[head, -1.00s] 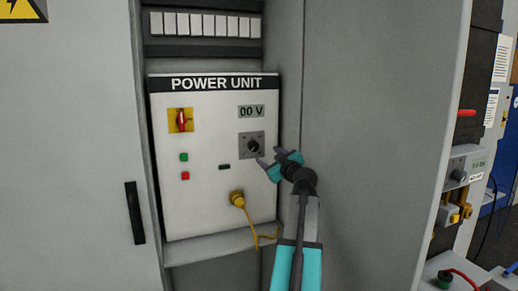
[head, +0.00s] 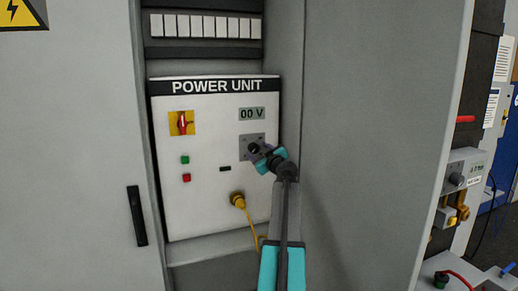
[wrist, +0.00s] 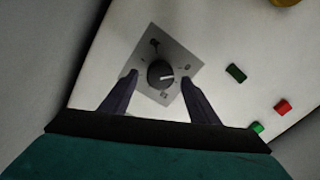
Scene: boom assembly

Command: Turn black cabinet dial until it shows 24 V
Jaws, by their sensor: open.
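The black dial (wrist: 161,74) sits on a grey square plate (wrist: 179,55) on the white power unit panel (head: 205,205). In the head view the dial (head: 254,148) is partly covered by my gripper. The display (head: 251,113) above it reads 00 V. My gripper (head: 258,152) is open, close in front of the dial. In the wrist view its two fingers (wrist: 160,76) stand on either side of the dial, with a gap on both sides. The white pointer mark on the dial points to the right in the wrist view.
A red rotary switch (head: 182,123) on a yellow plate, a green button (head: 185,160) and a red button (head: 186,177) are left of the dial. A yellow plug (head: 238,199) with a cable sits below. The cabinet's right wall (head: 375,140) stands close beside my arm.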

